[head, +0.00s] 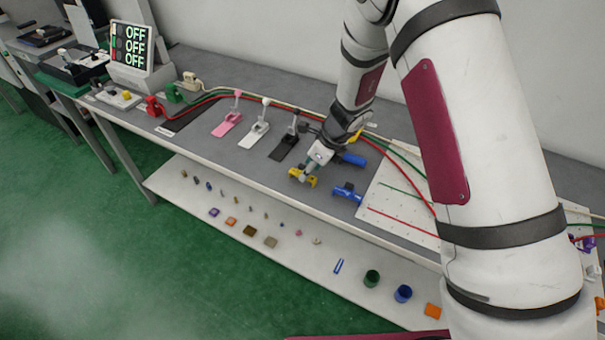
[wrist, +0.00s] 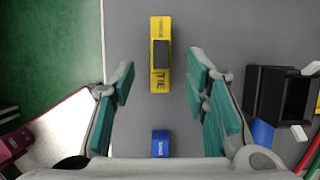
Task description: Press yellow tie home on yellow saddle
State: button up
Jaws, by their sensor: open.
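A yellow piece (wrist: 160,75) marked "TIE" lies between my gripper's fingers in the wrist view, with a dark grey patch at its middle. More lettering at its far end is too small to read. I cannot tell tie from saddle there, nor how far one sits on the other. In the head view the yellow piece (head: 299,174) is on the bench near the front edge, partly hidden by my gripper (head: 308,172). My gripper (wrist: 161,72) is open above it, with teal-padded fingers on either side and a visible gap to each.
A blue block (wrist: 161,144) sits in line with the yellow piece; blue fixtures (head: 347,193) stand right of it. A black box-like part (wrist: 268,93) is close to the right finger. Black (head: 287,146), white and pink levers stand to the left. Red and green cables run behind.

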jog(key=shift+x, duration=1.25)
jog(key=c, duration=0.9)
jog(key=shift+r, duration=0.15)
